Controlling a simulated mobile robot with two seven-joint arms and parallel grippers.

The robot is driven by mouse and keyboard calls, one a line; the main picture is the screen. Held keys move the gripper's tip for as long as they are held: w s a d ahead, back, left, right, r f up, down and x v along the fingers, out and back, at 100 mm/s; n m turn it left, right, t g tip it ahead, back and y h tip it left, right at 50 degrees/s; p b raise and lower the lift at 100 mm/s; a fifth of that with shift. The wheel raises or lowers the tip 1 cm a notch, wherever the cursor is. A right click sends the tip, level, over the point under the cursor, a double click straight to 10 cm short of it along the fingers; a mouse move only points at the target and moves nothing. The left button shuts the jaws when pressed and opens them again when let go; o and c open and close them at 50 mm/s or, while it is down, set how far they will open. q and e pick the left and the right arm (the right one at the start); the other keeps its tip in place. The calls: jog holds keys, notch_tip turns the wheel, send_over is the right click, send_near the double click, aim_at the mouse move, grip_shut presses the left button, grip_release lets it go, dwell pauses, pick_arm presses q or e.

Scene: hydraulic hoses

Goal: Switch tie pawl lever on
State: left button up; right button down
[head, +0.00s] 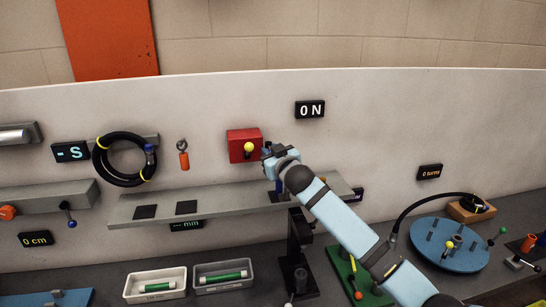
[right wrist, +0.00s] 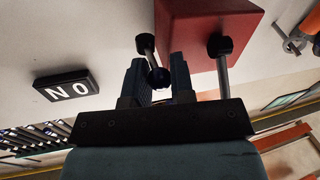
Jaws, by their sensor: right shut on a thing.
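A red box (head: 244,145) is fixed to the pale wall panel, and it fills the top of the right wrist view (right wrist: 205,30). Two levers stick out of it. One has a yellow ball (head: 249,146), which is free of the gripper. The other ends in a dark ball (right wrist: 158,78). My right gripper (head: 268,157) is at the box's right side in the head view, shut on the dark-ball lever. No label shows which one is the tie pawl lever. My left gripper is not in view.
A display reading "0 N" (head: 310,109) hangs above right of the box. A grey shelf (head: 220,201) runs below it. A coiled black hose (head: 97,167) and an orange-handled hook (head: 183,160) hang to the left. A blue round plate (head: 468,262) stands at right.

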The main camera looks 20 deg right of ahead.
jog(key=shift+a+m+h, duration=0.25)
jog(key=shift+m+h, duration=0.05)
jog(key=shift+h, duration=0.1)
jog(key=c, duration=1)
grip_release()
jog(key=shift+a, duration=0.1)
jog(key=s+d+b, duration=0.1)
jog(key=s+b, duration=0.2)
jog(key=s, duration=1)
jog(key=shift+s+d+b, duration=0.15)
jog(key=shift+s+b, duration=0.15)
jog(key=shift+s, duration=0.05)
